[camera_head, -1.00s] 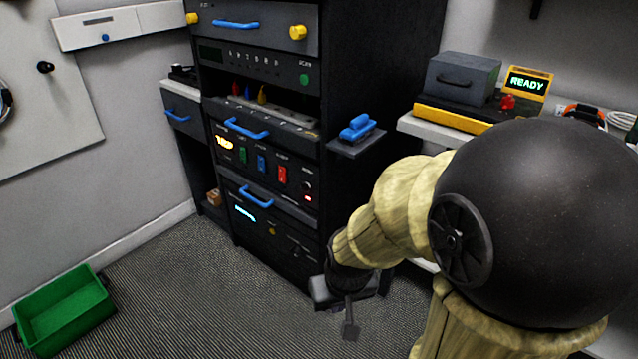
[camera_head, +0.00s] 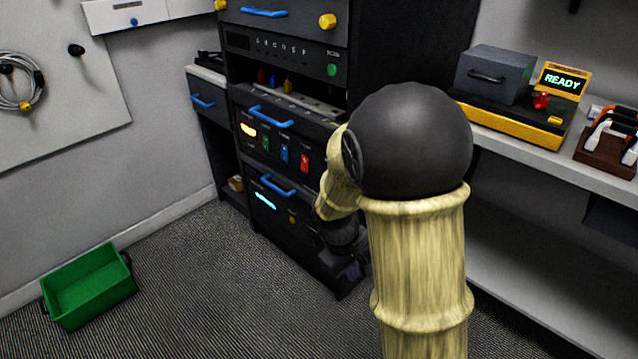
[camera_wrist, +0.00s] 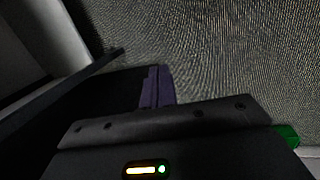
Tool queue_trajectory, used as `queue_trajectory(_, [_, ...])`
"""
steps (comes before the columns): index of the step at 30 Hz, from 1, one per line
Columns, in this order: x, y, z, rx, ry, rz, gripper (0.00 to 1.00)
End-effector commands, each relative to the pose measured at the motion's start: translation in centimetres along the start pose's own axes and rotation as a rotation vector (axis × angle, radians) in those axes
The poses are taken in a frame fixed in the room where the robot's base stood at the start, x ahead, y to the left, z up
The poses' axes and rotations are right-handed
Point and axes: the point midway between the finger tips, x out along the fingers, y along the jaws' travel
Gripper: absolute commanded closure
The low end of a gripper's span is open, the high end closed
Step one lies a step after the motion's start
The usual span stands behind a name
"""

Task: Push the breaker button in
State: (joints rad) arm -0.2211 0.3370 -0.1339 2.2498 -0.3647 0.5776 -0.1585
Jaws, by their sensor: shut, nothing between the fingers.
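The dark rack's breaker panel shows in the head view, with a lit yellow window (camera_head: 248,130) and a green switch (camera_head: 265,143), a blue switch (camera_head: 284,153) and a red switch (camera_head: 304,163) in a row. The panel's right end is hidden behind my arm. I cannot tell which part is the breaker button. My gripper (camera_head: 350,270) is low in front of the rack's lower right, mostly hidden by my arm. In the wrist view its fingers (camera_wrist: 157,87) are together and empty, over dark carpet. No button shows in the wrist view.
Blue drawer handles (camera_head: 270,117) stick out of the rack. A green bin (camera_head: 90,288) stands on the floor at left. A shelf (camera_head: 540,155) at right holds a grey box (camera_head: 492,75) and a READY display (camera_head: 562,82).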

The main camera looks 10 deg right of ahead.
Motion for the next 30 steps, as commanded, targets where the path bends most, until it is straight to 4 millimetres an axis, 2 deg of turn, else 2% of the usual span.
queue_trajectory(3, [1.5, 1.7, -2.9, -0.223, -0.117, 0.102, 1.00])
queue_trajectory(9, [3.0, 4.7, -8.1, -0.572, -0.328, 0.315, 1.00])
queue_trajectory(15, [3.0, 6.3, -14.8, -0.893, -0.559, 0.588, 1.00])
queue_trajectory(19, [1.9, 5.9, -20.0, -1.075, -0.718, 0.799, 1.00])
queue_trajectory(24, [0.1, 3.7, -25.6, -1.229, -0.884, 1.048, 1.00])
queue_trajectory(27, [-0.6, 2.7, -27.3, -1.265, -0.930, 1.127, 1.00])
queue_trajectory(30, [-0.7, 2.4, -27.7, -1.275, -0.946, 1.150, 1.00])
